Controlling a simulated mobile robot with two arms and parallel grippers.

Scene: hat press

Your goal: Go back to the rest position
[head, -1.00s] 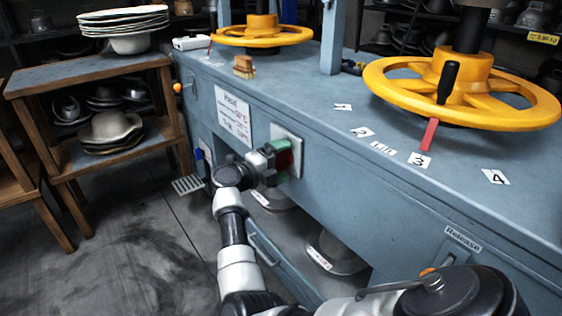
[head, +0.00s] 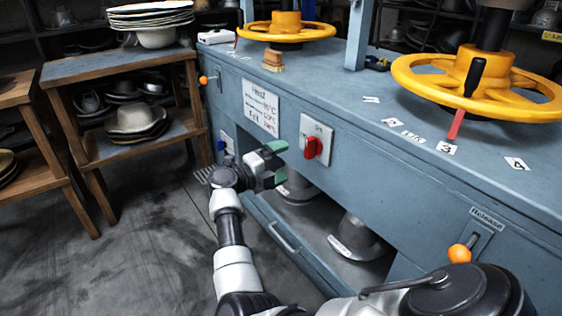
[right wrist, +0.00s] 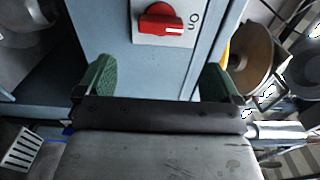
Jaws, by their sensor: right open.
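My right gripper (head: 280,163) is open and empty in front of the blue machine. In the right wrist view its two green-padded fingers (right wrist: 158,74) stand wide apart with nothing between them. The red rotary switch (head: 313,147) sits on a pale plate on the machine's front, just right of the gripper and apart from it. The switch also shows beyond the fingers in the right wrist view (right wrist: 160,19), with a white mark on its handle beside dark lettering. My left gripper is not in view.
The blue machine (head: 400,175) fills the right side, with yellow handwheels (head: 480,85) on top and an orange-knobbed release lever (head: 459,254). A wooden shelf (head: 120,68) with hats stands at left. Open floor (head: 150,250) lies between shelf and machine.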

